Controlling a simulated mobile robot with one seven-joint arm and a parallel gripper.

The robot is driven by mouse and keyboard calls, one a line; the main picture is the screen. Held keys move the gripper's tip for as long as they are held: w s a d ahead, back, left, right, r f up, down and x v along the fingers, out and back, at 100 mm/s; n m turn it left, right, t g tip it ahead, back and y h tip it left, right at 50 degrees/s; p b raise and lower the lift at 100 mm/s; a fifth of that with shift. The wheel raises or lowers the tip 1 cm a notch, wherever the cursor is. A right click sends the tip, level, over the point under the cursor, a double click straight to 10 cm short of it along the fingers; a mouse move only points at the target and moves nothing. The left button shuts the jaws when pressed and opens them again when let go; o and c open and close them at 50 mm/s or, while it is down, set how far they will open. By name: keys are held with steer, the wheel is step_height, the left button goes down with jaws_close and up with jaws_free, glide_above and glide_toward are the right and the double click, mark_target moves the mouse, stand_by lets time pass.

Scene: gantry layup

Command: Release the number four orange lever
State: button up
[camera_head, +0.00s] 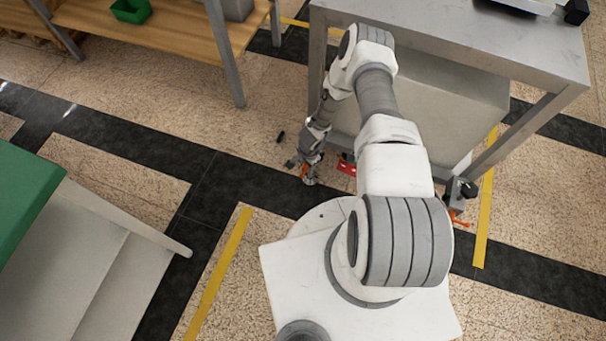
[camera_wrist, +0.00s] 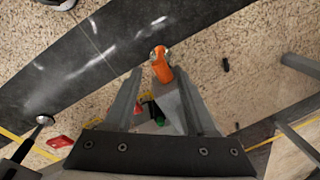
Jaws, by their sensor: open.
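An orange lever (camera_head: 305,172) shows low near the floor, at the end of my arm in the head view. In the wrist view the orange lever (camera_wrist: 161,70) lies between the two finger ends, with a grey part behind it and a round metal end at its tip. My gripper (camera_wrist: 155,76) is open, with one finger on each side of the lever. I cannot tell whether either finger touches it. A second orange lever (camera_head: 459,219) sits at the right, by a dark grey fitting. I can read no number on either lever.
A grey metal table (camera_head: 450,25) stands at the upper right, close to my arm. A red pedal-like part (camera_head: 347,168) lies right of my gripper. A small black object (camera_head: 281,137) is on the floor. A wooden bench (camera_head: 180,30) is at the upper left.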

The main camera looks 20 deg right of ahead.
mark_target(303, 175)
steer(key=f+b, duration=0.1)
steer(key=f, duration=0.2)
steer(key=f+b, duration=0.1)
steer(key=f, duration=0.2)
steer(key=w+f+b, duration=0.1)
steer(key=f, duration=0.2)
steer(key=shift+w+a+f+b, duration=0.1)
steer(key=shift+a+f+b, duration=0.15)
steer(key=shift+f+b, duration=0.05)
steer(key=shift+c, duration=0.3)
jaws_close()
stand_by(0.6)
